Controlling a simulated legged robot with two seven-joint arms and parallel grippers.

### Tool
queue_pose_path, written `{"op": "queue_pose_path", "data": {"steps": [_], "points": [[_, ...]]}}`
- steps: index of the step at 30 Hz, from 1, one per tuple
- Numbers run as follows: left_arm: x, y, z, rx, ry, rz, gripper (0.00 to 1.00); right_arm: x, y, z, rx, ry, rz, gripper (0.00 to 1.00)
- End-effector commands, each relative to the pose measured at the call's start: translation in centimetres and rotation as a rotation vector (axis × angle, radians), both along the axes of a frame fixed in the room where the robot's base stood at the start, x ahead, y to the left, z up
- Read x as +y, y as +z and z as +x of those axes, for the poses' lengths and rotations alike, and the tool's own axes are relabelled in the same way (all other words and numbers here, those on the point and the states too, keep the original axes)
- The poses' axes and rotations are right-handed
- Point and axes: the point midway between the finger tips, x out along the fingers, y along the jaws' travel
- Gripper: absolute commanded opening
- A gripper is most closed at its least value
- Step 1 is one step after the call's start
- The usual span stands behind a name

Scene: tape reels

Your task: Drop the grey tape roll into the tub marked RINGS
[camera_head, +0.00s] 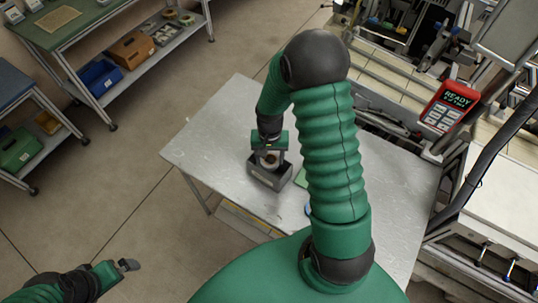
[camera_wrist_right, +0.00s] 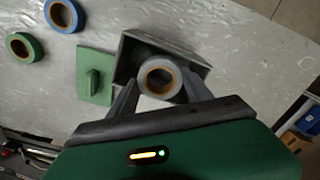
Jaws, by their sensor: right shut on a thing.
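My right gripper (camera_head: 268,158) is shut on the grey tape roll, low over a dark grey open tub (camera_head: 284,182) on the table. In the right wrist view the grey tape roll (camera_wrist_right: 160,62), with its brown core, sits between the two fingers (camera_wrist_right: 160,88). The tub (camera_wrist_right: 128,52) shows behind the roll, which overlaps the tub's opening; I cannot tell if the roll's lower edge is inside. No RINGS lettering is visible on the tub. My left gripper (camera_head: 128,266) is at the lower left, away from the table; its jaw opening is unclear.
A green plate with a raised handle (camera_wrist_right: 95,78) lies beside the tub. A green tape roll (camera_wrist_right: 24,58) and a blue tape roll (camera_wrist_right: 64,28) lie farther left in the wrist view. The metal table (camera_head: 225,125) is bare left of the tub. A machine with a red READY panel (camera_head: 448,108) stands right.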

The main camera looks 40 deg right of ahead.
Motion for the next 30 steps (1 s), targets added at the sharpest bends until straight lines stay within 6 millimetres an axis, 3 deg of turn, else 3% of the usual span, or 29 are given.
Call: {"op": "queue_pose_path", "data": {"steps": [9,10,15,23,26,30], "points": [[0.0,-0.2,0.0,0.000,0.000,0.000,1.00,0.1,-0.3,0.0,-0.001,0.000,-0.001,0.19],[0.0,-0.2,0.0,0.000,0.000,0.000,1.00,0.0,-0.3,0.0,-0.001,0.000,-0.001,0.61],[0.0,-0.2,0.0,0.000,0.000,0.000,1.00,0.0,-0.4,0.0,-0.001,0.001,-0.001,0.83],[0.0,-0.2,0.0,0.000,0.000,0.000,1.00,0.0,-0.1,0.1,-0.001,0.001,-0.001,0.84],[0.0,-0.4,0.0,0.000,0.000,0.000,1.00,-0.1,1.3,0.2,-0.004,0.001,-0.003,0.84],[0.0,-0.6,0.0,0.000,0.000,0.000,1.00,-0.1,4.9,0.2,-0.009,0.000,-0.004,0.84]]}}
